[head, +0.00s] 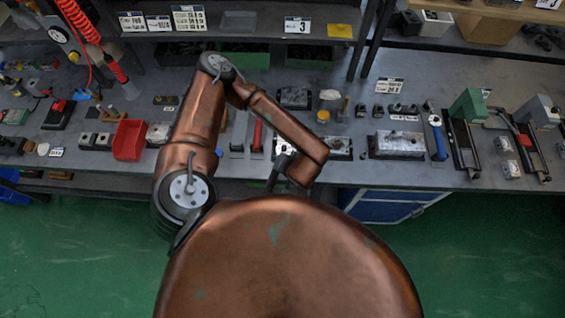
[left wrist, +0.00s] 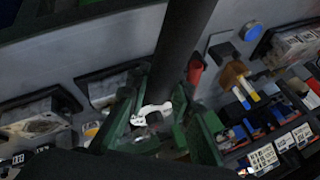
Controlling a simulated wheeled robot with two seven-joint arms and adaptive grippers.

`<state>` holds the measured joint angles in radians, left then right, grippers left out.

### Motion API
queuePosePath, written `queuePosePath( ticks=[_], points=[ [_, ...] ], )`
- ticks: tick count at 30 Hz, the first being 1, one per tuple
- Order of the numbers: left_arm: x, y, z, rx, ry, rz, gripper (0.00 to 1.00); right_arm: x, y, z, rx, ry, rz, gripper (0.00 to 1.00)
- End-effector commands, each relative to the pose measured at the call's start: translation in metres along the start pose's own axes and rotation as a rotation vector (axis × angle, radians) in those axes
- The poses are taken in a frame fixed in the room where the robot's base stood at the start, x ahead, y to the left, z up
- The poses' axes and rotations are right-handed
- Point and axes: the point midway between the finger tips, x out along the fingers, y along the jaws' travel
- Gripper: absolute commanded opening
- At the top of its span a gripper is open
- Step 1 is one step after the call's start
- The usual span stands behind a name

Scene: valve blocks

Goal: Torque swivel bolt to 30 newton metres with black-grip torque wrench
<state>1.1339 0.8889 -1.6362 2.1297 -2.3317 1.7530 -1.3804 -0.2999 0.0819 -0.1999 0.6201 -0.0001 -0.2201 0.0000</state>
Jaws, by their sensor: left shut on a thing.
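My left arm reaches over the bench in the head view, its dark gripper (head: 282,162) low beside a valve block (head: 338,147) and mostly hidden by the forearm. In the left wrist view my gripper (left wrist: 160,128) has greenish fingers around a thick black bar (left wrist: 187,45), which looks like the black grip of the torque wrench. The bar runs up out of the picture. A small white-and-grey piece (left wrist: 151,112) shows at its lower end; I cannot tell what it is. I cannot make out the swivel bolt or the torque setting. My right gripper is not in view.
A red-handled tool (head: 257,136) lies left of my gripper. Another block (head: 398,145) and a blue-handled wrench (head: 438,138) lie to the right. A red bin (head: 129,140) stands at the left. A shelf (head: 260,22) runs along the back.

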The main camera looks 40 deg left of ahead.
Motion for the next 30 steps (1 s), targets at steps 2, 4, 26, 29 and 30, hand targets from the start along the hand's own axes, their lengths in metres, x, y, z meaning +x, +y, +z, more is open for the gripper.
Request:
queuePosePath(
  ticks=[2, 4, 26, 29, 30],
  points=[
    [0.001, -0.003, 0.000, 0.016, 0.010, 0.005, 0.00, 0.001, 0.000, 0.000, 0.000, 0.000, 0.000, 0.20],
    [0.001, -0.004, 0.000, 0.024, 0.014, 0.008, 0.00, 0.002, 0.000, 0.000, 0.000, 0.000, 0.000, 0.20],
    [0.008, -0.017, 0.001, 0.100, 0.057, 0.041, 0.00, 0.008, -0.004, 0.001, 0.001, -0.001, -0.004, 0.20],
    [0.011, -0.021, 0.002, 0.123, 0.070, 0.049, 0.00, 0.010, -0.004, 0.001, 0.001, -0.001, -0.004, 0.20],
    [0.011, -0.023, 0.002, 0.132, 0.075, 0.053, 0.00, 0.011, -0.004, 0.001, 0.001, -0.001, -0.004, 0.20]
  ],
)
